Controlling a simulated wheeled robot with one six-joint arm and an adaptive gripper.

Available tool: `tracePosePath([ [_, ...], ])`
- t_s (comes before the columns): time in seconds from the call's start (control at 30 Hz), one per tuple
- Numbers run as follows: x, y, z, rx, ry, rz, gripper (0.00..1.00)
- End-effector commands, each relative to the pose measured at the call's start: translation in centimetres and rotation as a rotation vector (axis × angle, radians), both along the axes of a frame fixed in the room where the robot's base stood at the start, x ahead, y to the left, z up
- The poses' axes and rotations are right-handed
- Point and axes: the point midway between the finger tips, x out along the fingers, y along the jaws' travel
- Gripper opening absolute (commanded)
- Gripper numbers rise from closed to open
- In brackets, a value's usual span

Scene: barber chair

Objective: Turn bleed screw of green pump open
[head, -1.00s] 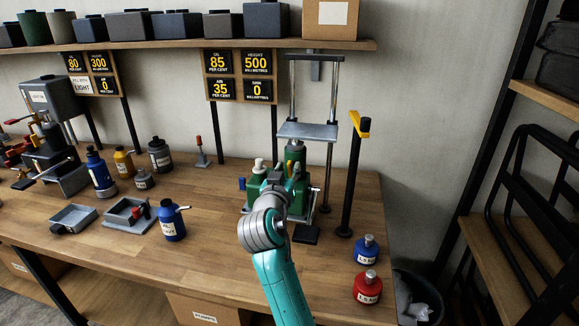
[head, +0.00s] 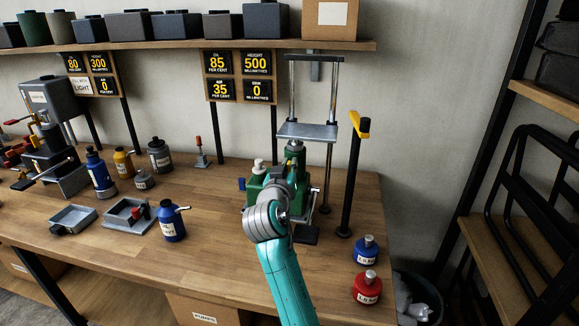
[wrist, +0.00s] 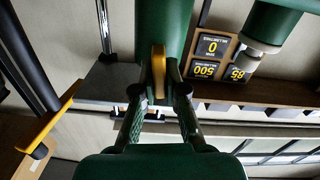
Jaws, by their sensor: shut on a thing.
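The green pump (head: 257,187) stands on the bench under a steel press frame, partly hidden behind my arm. In the wrist view, which is upside down, its green body (wrist: 165,25) fills the top middle. A flat yellow-orange tab (wrist: 158,70), apparently the bleed screw's handle, stands against that body. My gripper (wrist: 158,88) is shut on this tab, with one finger at each side. In the head view my gripper (head: 285,180) is at the front of the pump, and its fingertips are too small to make out.
A black post with a yellow top (head: 355,165) stands right of the pump. A blue oil can (head: 171,220) and grey trays are left. Signs (head: 239,75) read 85, 500, 35 and 0.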

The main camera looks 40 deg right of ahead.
Motion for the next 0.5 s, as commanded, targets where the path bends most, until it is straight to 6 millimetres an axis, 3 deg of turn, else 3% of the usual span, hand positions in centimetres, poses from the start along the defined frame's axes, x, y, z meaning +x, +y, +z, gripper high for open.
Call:
tracePosePath([
  [0.47, 0.11, 0.10, -0.03, -0.066, 0.085, 0.000, 0.00],
  [0.5, 0.11, 0.10, -0.03, -0.066, 0.085, 0.000, 0.13],
])
